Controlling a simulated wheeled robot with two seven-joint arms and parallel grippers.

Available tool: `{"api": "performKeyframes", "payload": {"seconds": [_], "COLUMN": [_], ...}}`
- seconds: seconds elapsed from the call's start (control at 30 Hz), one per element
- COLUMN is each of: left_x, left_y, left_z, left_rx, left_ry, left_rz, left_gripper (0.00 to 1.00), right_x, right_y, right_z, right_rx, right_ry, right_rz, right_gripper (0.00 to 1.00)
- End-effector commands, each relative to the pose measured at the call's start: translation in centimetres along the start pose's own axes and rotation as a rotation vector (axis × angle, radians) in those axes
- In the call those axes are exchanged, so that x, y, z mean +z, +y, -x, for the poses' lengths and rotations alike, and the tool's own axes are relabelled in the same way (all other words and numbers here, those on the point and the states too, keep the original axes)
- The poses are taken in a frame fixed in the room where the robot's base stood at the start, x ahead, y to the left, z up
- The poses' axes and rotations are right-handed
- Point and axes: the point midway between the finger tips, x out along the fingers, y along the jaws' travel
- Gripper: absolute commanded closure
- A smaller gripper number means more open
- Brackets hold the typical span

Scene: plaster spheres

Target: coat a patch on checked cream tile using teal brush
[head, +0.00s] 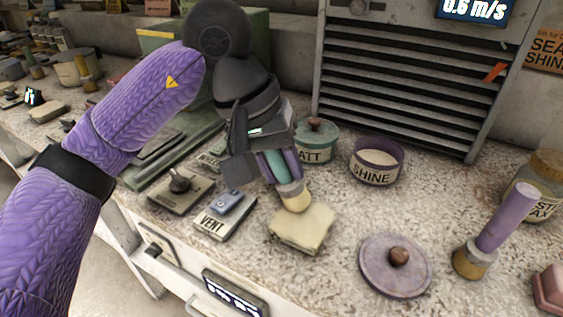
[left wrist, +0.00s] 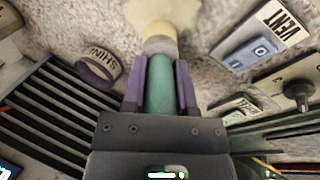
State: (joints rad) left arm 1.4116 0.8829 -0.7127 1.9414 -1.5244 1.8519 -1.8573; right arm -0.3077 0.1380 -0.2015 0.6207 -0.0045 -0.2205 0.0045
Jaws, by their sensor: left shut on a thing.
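My left gripper (head: 274,166) is shut on the teal brush (head: 276,166), with its purple fingers on either side of the handle. The brush points downward, and its pale bristle end is at the far edge of the cream tile (head: 302,231). I cannot tell whether the bristles touch it. In the left wrist view the teal handle (left wrist: 160,87) lies between the fingers (left wrist: 160,85). The tile lies on the speckled bench, and I cannot make out its surface pattern or any coated patch. My right gripper is not in view.
A purple SHINE pot (head: 376,162) stands open, and a teal lidded pot (head: 316,140) is beside it. A purple lid (head: 394,266) and an upright purple-handled brush (head: 507,217) are right of the tile. The VENT switch (head: 225,214) is left. A slatted vent (head: 400,80) stands behind.

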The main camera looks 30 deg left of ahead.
Motion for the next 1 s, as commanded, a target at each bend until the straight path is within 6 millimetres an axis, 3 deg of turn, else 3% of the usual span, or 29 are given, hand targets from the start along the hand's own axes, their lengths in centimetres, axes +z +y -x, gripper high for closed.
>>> {"api": "performKeyframes", "payload": {"seconds": [0.33,0.7,1.0], "left_x": [0.1,1.8,0.8], "left_y": [-0.2,-0.7,-0.3], "left_z": [-0.5,-0.2,-0.2], "left_rx": [0.0,0.0,0.002], "left_ry": [0.0,0.0,-0.001], "left_rz": [0.0,0.0,0.002], "left_gripper": [1.0,1.0,1.0], "right_x": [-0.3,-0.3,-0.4], "right_y": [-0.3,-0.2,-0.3], "right_z": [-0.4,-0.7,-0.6], "right_rx": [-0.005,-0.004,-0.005], "right_ry": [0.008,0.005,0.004], "right_rz": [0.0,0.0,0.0], "right_gripper": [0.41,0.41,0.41]}}
